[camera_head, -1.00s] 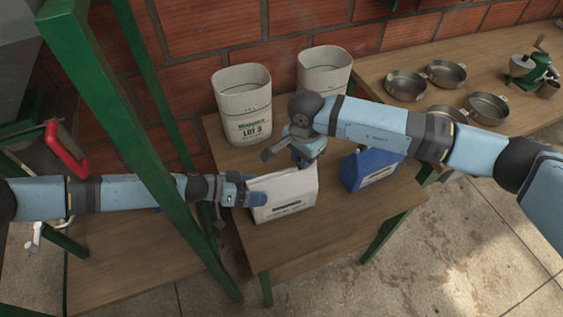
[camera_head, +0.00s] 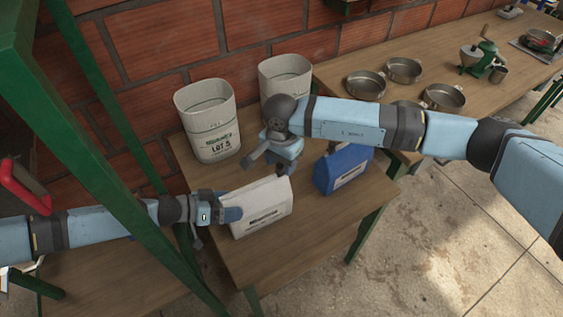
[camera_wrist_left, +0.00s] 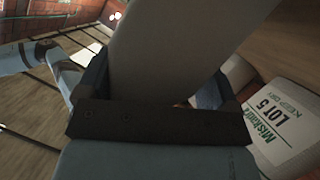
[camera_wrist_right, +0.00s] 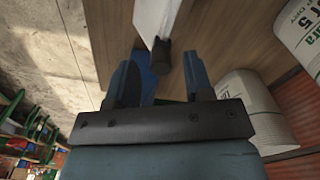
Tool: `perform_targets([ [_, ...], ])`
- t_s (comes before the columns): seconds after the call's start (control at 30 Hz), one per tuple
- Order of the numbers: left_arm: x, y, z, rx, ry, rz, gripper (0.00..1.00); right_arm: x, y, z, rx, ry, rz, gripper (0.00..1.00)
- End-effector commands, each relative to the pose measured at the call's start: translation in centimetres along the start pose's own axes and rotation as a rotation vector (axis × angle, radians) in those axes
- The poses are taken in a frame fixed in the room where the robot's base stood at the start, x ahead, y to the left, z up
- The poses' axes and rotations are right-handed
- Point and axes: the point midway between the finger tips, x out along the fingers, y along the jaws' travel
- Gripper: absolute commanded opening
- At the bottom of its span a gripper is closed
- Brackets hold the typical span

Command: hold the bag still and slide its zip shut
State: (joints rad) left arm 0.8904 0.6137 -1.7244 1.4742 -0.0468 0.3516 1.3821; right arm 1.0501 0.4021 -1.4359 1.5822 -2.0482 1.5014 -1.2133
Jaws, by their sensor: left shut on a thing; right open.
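The white bag (camera_head: 264,212) with a dark label stands on the near wooden table, in the middle of the head view. My left gripper (camera_head: 232,206) is shut on its left end; the bag's pale side fills the space between the fingers in the left wrist view (camera_wrist_left: 185,50). My right gripper (camera_head: 272,160) is open, above and behind the bag's top edge. In the right wrist view, a small dark tab (camera_wrist_right: 160,56) at the end of the white bag (camera_wrist_right: 156,18) sits between the open fingertips (camera_wrist_right: 162,76). I cannot tell whether they touch it. The zip line is not clearly visible.
A blue bag (camera_head: 342,170) stands right of the white bag. Two tall white sacks (camera_head: 208,122) (camera_head: 285,76) stand behind, one marked LOT 5. A green post (camera_head: 85,140) crosses in front of my left arm. Metal pans (camera_head: 404,70) and a green grinder (camera_head: 485,60) are on the back table.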

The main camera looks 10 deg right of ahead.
Motion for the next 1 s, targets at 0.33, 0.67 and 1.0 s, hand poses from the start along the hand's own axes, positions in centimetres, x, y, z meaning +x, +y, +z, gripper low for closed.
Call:
perform_targets([
  [0.33,0.0,-0.1,0.3,-0.003,-0.003,-0.003,0.45,-7.1,0.0,-0.1,-0.001,0.003,-0.003,0.47],
  [0.67,0.0,-0.1,0.3,-0.003,-0.003,-0.003,0.45,-11.1,0.1,-0.1,0.001,0.001,-0.001,0.47],
  [1.0,0.0,-0.1,0.3,-0.003,-0.003,-0.002,0.45,-11.3,0.1,-0.1,0.001,0.001,0.000,0.47],
])
